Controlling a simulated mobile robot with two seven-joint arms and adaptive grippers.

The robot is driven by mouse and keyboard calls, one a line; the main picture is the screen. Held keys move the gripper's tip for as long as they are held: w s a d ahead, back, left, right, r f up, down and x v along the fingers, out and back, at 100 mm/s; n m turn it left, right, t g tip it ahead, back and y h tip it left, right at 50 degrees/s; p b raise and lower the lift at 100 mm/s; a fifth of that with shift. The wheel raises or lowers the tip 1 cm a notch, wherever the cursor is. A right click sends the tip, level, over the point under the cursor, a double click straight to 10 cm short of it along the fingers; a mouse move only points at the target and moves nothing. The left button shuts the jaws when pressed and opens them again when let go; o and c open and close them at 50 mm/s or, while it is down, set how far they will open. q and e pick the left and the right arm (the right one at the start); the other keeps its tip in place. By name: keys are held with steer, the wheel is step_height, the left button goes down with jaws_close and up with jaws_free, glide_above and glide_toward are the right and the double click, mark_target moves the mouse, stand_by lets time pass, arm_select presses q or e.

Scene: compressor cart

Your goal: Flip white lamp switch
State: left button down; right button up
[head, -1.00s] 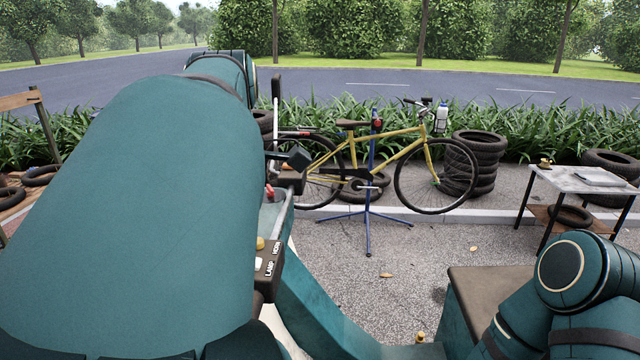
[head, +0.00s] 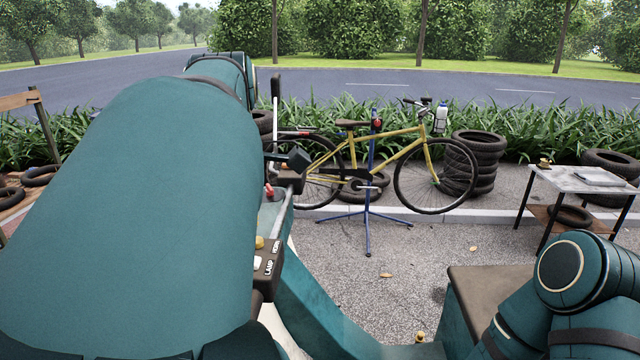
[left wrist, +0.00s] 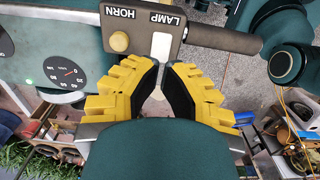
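The white lamp switch (left wrist: 161,46) is on a dark control box (left wrist: 142,22) beside the LAMP label. A round yellow horn button (left wrist: 119,41) is beside it under the HORN label. In the head view the white switch (head: 257,262) is partly hidden by my left arm. My left gripper (left wrist: 164,68) has yellow fingers with black pads; they are parted, with a narrow gap at the tips. The tips are close to the switch; I cannot tell whether they touch it. My left gripper is hidden in the head view. My right gripper is not visible.
A round gauge (left wrist: 68,72) is on the teal panel beside the box. A dark handle grip (left wrist: 222,38) extends from the box. A red knob (head: 269,190) is on the cart.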

arm_select(q)
steer(key=shift+f+b, duration=0.85)
steer(key=shift+f, duration=0.45)
stand_by(1.2)
steer(key=shift+r, duration=0.1)
step_height(320, 180, up, 2)
steer(key=p, duration=0.2)
steer(key=shift+r+p, duration=0.25)
steer(key=shift+p, duration=0.15)
steer(key=shift+r+p, duration=0.4)
steer(key=shift+r, duration=1.8)
